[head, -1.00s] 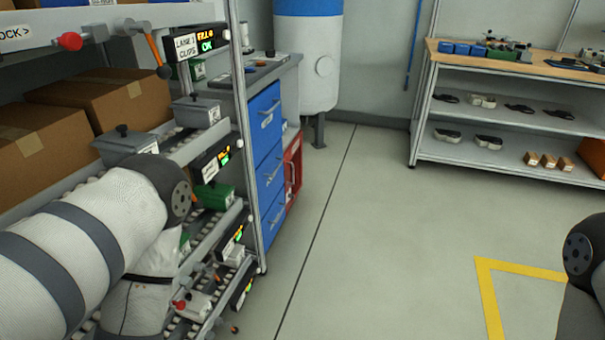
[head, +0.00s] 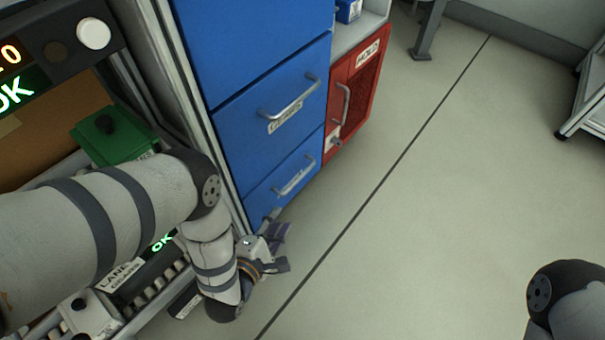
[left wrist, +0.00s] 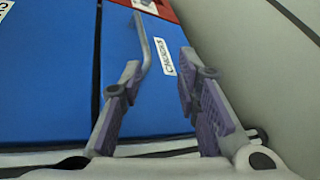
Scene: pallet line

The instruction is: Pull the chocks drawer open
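The chocks drawer (head: 262,199) is the lowest blue drawer of the cabinet and looks shut, flush with its front. In the left wrist view its label appears to read CHOCKS (left wrist: 168,57). Its metal bar handle (head: 296,176) also shows in the left wrist view (left wrist: 145,42), ahead of the fingers and between their lines. My left gripper (head: 281,248) is open and empty, below and in front of this drawer. The left wrist view shows its two purple-padded fingers (left wrist: 160,60) spread apart, not closed on the handle. My right gripper is out of view.
Another blue drawer (head: 240,120) with a bar handle sits above. A red cabinet (head: 357,80) labelled HOLD stands beside the drawers. The flow rack with a green bin (head: 112,136) is close on the left. Floor (head: 430,190) to the right is clear.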

